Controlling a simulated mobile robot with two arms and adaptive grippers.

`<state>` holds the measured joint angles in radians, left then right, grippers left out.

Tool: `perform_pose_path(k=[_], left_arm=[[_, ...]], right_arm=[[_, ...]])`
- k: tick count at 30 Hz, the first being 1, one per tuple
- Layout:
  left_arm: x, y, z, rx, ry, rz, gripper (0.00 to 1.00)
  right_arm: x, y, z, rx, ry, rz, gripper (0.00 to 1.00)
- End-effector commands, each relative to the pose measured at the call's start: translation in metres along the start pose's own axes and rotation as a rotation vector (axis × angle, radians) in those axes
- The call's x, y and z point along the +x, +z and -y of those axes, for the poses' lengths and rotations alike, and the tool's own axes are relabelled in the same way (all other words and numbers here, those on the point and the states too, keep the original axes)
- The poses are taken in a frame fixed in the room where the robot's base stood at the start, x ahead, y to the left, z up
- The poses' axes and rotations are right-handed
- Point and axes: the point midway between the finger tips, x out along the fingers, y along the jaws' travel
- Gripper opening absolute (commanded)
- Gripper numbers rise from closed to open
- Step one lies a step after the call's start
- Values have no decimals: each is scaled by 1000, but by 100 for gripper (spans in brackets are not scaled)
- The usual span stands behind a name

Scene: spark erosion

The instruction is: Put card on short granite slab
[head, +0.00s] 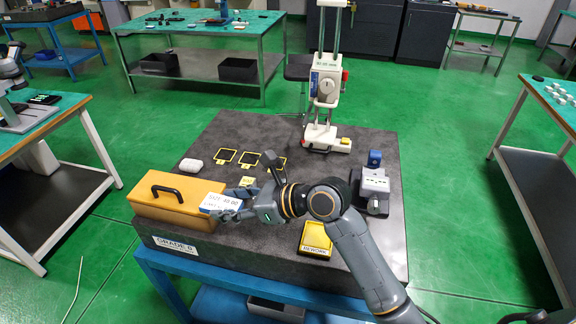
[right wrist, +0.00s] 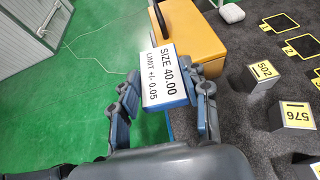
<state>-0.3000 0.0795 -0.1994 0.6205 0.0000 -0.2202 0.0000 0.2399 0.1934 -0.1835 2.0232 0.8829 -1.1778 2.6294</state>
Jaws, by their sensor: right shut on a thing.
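The card (head: 221,203) is a small white sign on a blue body. In the right wrist view the card (right wrist: 167,75) reads "SIZE 40.00 LIMIT +/- 0.05". My right gripper (head: 238,197) is shut on it, with a finger on each side; the gripper also shows in the right wrist view (right wrist: 167,92). The card is beside the right end of the orange box, near the slab's front edge; I cannot tell its exact height. The dark granite slab (head: 225,259), labelled "GRADE 0", rests on a blue stand. My left gripper is not in view.
The orange box (head: 150,207) with a black handle stands at the slab's front left. Numbered blocks (right wrist: 293,113) stand nearby. A tall white gauge (head: 326,90) stands at the back. Bare slab shows at the back left.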

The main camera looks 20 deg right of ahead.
Motion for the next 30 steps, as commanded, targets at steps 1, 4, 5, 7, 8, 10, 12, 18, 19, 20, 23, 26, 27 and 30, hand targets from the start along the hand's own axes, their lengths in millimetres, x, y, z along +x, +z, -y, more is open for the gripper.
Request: perform_pose_path(k=[1, 4, 5, 7, 8, 10, 12, 18, 19, 20, 23, 26, 27, 30], left_arm=[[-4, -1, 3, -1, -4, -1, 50], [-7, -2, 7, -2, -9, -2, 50], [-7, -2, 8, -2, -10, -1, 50], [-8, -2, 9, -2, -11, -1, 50], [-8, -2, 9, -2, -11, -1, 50], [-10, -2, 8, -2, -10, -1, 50], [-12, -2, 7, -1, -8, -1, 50], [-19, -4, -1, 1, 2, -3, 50], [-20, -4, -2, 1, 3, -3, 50], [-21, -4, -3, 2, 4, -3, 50], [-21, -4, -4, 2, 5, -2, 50], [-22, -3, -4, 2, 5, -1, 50], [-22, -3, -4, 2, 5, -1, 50], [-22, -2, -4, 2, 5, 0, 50]], right_arm=[[7, 13, 4, -12, 18, -1, 13], [18, 25, 9, -22, 45, -1, 13], [20, 28, 11, -23, 50, -1, 13], [23, 31, 13, -25, 59, -1, 13], [23, 31, 14, -25, 60, -1, 13], [20, 27, 17, -24, 63, -1, 13], [11, 17, 20, -22, 63, -4, 13], [-24, -21, 34, -22, 62, -5, 13], [-29, -27, 36, -21, 62, -5, 13], [-34, -32, 38, -20, 62, -4, 13], [-44, -57, 43, -18, 64, -3, 13], [-50, -77, 47, -19, 63, -1, 13], [-52, -84, 49, -20, 62, 0, 13], [-55, -94, 51, -23, 63, 2, 13]])
